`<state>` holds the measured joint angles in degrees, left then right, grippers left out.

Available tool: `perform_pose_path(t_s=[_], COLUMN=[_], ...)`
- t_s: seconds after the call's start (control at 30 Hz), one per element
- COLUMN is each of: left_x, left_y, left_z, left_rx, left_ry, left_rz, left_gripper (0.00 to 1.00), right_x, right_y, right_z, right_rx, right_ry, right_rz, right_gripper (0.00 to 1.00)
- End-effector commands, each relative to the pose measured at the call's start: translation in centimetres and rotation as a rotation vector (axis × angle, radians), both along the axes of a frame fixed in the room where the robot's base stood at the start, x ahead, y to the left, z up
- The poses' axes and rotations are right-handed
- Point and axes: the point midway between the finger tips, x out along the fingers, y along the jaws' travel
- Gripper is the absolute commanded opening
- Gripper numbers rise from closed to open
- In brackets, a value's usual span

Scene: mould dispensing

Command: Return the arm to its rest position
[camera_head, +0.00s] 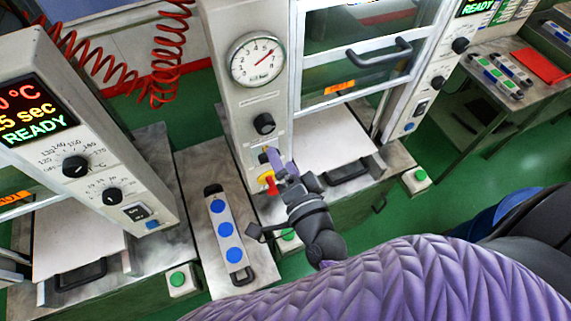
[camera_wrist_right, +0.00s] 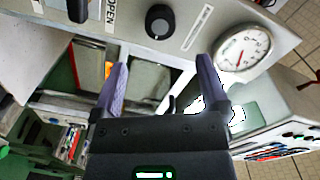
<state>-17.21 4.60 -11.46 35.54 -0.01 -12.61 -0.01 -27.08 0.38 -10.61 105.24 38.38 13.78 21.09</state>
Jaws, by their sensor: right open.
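My right gripper (camera_head: 279,166) has purple fingers and is in front of the middle machine's column. It is just beside a red and yellow switch (camera_head: 266,179) and below a black knob (camera_head: 264,124). I cannot tell from the head view whether it touches the switch. In the right wrist view the two purple fingers (camera_wrist_right: 162,62) stand wide apart with nothing held between them. The column's knob (camera_wrist_right: 159,21) and gauge (camera_wrist_right: 241,50) show beyond them. My left gripper is not in view.
A long mould with three blue discs (camera_head: 222,207) lies on the metal bench left of my right gripper. A press with a READY display (camera_head: 36,108) stands at left. A pressure gauge (camera_head: 257,60) is above the gripper. A side table (camera_head: 487,51) with moulds is at upper right.

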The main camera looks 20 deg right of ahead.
Motion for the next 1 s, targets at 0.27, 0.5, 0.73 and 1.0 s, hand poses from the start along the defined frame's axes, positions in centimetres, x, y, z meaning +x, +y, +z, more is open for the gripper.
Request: perform_pose_path(t_s=[0.27, 0.5, 0.73, 1.0], left_x=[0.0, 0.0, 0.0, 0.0], left_y=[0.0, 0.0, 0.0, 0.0], left_z=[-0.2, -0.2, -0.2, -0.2], left_rx=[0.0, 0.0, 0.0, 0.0], left_ry=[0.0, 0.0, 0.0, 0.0], left_rz=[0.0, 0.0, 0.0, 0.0], left_gripper=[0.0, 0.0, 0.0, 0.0], right_x=[-1.3, -1.3, -1.9, -7.6], right_y=[0.0, 0.0, 3.2, 1.4], right_z=[0.1, 0.1, -0.6, -3.3], right_rx=[0.0, 0.001, -0.287, -0.845], right_ry=[-0.001, -0.001, 0.187, 0.658], right_rz=[0.0, 0.0, 0.301, 0.675], right_gripper=[0.96, 0.96, 0.96, 0.96])
